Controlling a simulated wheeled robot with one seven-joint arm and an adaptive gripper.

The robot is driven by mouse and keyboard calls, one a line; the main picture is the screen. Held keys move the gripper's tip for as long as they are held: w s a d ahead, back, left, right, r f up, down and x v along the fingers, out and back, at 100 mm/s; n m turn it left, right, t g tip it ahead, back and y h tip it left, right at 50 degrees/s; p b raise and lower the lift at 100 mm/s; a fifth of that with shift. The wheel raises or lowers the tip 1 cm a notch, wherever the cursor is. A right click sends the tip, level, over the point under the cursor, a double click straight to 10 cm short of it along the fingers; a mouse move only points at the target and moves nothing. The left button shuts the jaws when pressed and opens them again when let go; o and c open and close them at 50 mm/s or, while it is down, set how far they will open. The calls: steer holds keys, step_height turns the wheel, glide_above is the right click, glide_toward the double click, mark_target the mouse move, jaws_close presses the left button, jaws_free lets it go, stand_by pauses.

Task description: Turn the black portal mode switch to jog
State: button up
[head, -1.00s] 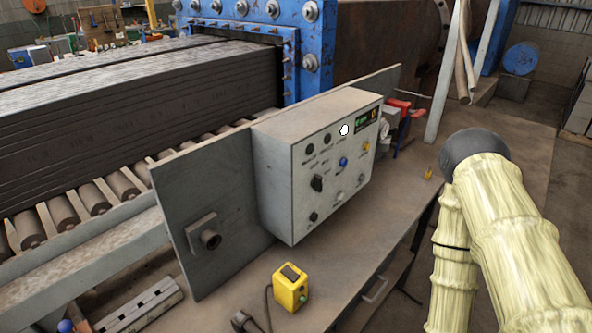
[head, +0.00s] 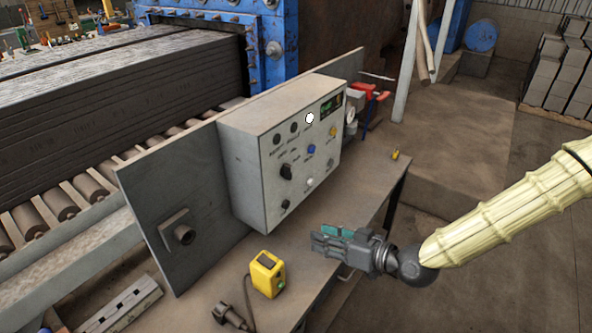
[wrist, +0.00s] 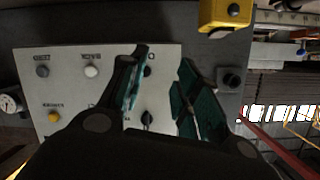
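The grey control box (head: 240,150) stands on the bench with its button face turned toward my arm. A larger black rotary switch (head: 287,172) sits at the left of its middle row; it also shows between my fingers in the wrist view (wrist: 147,119). A smaller black knob (head: 285,204) is below it. The labels are too small to read, so I cannot confirm which is portal mode or its setting. My gripper (head: 320,240) is open and empty, in front of and below the box face, apart from the switch; its fingers show in the wrist view (wrist: 163,62).
A yellow box (head: 267,274) with a cable stands on the bench in front of the control box. A metal plate (head: 165,205) with a protruding round fitting is behind and left. Blue (head: 311,149), yellow (head: 333,132) and white (head: 310,183) buttons surround the switch. Free floor lies right.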

mark_target(291, 170)
steer(key=w+d+r+n+t+y, duration=0.1)
steer(key=w+r+n+t+y, duration=0.15)
steer(key=r, duration=1.15)
steer(key=shift+n+g+y, duration=0.25)
steer(key=shift+n+g, duration=0.1)
steer(key=shift+n, duration=0.1)
steer(key=shift+w+d+f+p+x, duration=0.1)
steer(key=shift+p+x, duration=0.6)
steer(key=shift+x, duration=1.15)
steer(key=shift+w+d+f+p+x, duration=0.1)
steer(key=shift+p+x, duration=0.55)
steer(key=shift+x, duration=1.15)
steer(key=shift+w+d+f+p+x, duration=0.15)
steer(key=shift+p+x, duration=0.55)
steer(key=shift+x, duration=1.15)
steer(key=shift+s+a, duration=0.1)
steer(key=shift+c, duration=0.5)
jaws_close()
